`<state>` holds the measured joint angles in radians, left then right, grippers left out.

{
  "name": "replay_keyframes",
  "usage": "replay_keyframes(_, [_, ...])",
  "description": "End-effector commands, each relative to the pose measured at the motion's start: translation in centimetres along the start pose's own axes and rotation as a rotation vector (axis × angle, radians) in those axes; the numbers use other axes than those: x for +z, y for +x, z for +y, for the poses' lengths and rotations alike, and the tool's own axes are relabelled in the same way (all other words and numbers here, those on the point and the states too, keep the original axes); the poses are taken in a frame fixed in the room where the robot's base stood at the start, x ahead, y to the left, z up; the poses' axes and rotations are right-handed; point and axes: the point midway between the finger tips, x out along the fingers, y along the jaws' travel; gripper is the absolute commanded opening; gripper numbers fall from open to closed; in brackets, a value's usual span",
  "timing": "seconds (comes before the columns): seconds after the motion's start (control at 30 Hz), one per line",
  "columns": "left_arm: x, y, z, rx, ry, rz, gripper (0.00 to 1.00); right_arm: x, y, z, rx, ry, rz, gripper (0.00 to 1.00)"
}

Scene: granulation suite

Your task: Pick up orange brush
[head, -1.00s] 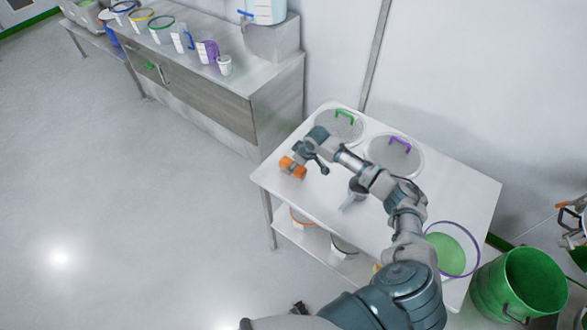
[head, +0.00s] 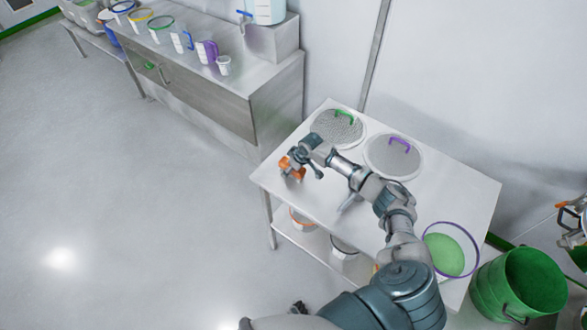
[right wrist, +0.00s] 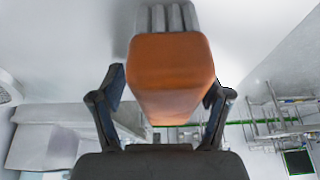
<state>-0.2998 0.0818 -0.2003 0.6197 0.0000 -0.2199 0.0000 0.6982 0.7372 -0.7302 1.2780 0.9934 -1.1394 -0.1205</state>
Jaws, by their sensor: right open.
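The orange brush (head: 286,164) is at the left end of the white table (head: 262,182), partly hidden by my right gripper (head: 302,170). In the right wrist view the brush (right wrist: 170,70) shows as an orange block with grey bristles at its top edge. My right gripper (right wrist: 164,105) is open, with one dark finger on each side of the brush. The right finger looks very close to the orange side; I cannot tell whether it touches. A small dark part at the head view's bottom edge may be my left gripper (head: 298,307); its jaws cannot be made out.
Two round sieves, one with a green handle (head: 344,114) and one with a purple handle (head: 400,143), lie at the table's back. A purple-rimmed bowl of green material (head: 446,252) is at the right end. A green bucket (head: 519,284) stands beyond. Floor at left is clear.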

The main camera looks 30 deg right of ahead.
Motion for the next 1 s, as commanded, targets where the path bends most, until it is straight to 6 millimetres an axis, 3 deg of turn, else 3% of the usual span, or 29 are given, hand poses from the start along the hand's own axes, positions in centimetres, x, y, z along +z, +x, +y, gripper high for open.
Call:
replay_keyframes(0.27, [-0.17,-0.03,0.7,0.008,-0.003,0.002,0.39,-0.13,0.02,-0.28,0.003,-0.002,-0.001,0.76])
replay_keyframes(0.57, [-0.01,-0.04,-0.08,-0.001,0.0,0.0,0.39,0.07,0.09,0.02,0.0,0.0,-0.001,0.09])
replay_keyframes(1.0, [0.03,0.45,0.15,0.002,-0.001,0.0,0.39,-0.2,-0.6,0.1,0.002,-0.001,-0.002,0.09])
